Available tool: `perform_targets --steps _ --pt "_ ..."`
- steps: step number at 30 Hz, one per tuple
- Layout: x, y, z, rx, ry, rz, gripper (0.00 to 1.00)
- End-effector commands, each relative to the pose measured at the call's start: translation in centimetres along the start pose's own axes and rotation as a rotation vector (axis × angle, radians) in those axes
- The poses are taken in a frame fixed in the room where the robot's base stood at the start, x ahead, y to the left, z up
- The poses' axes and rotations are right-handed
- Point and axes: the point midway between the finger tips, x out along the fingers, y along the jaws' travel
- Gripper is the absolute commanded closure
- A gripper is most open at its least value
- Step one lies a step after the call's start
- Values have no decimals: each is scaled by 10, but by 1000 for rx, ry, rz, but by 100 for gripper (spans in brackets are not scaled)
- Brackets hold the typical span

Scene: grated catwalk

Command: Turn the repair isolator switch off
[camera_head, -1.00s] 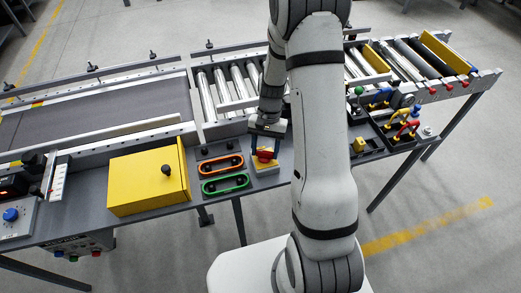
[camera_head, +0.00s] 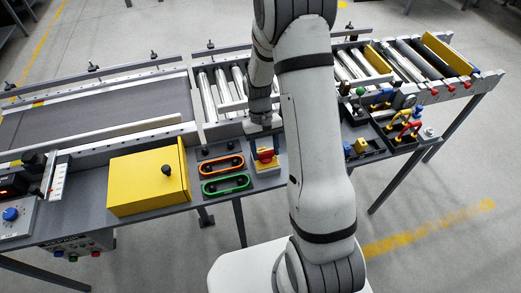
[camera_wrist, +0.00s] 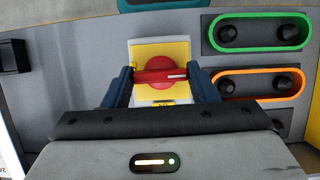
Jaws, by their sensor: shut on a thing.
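The repair isolator switch is a red rotary knob (camera_wrist: 161,76) on a yellow plate (camera_wrist: 177,50), on the bench panel. In the wrist view the knob's bar lies across the picture, with a pale mark at its right end. In the head view the red knob (camera_head: 265,155) sits right of the orange and green ovals, partly under my wrist. My gripper (camera_wrist: 160,80) has one dark finger on each side of the knob, shut on the ends of its bar. The fingers are mostly hidden in the head view.
An orange-framed oval (camera_head: 222,166) and a green-framed oval (camera_head: 226,184) with black knobs lie just left of the switch. A yellow box (camera_head: 148,182) stands further left. Rollers (camera_head: 240,85) run behind, and a black tray with coloured handles (camera_head: 398,128) is at right.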

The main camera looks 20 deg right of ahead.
Motion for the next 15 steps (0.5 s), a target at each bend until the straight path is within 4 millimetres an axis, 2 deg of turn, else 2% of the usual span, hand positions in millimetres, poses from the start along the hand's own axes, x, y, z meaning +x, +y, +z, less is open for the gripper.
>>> perform_targets --steps 9,10,15 --pt "-3 0 -3 -4 11 2 70" --pt "-3 0 -3 -4 11 2 46" --pt "-2 0 -2 -3 7 1 33"
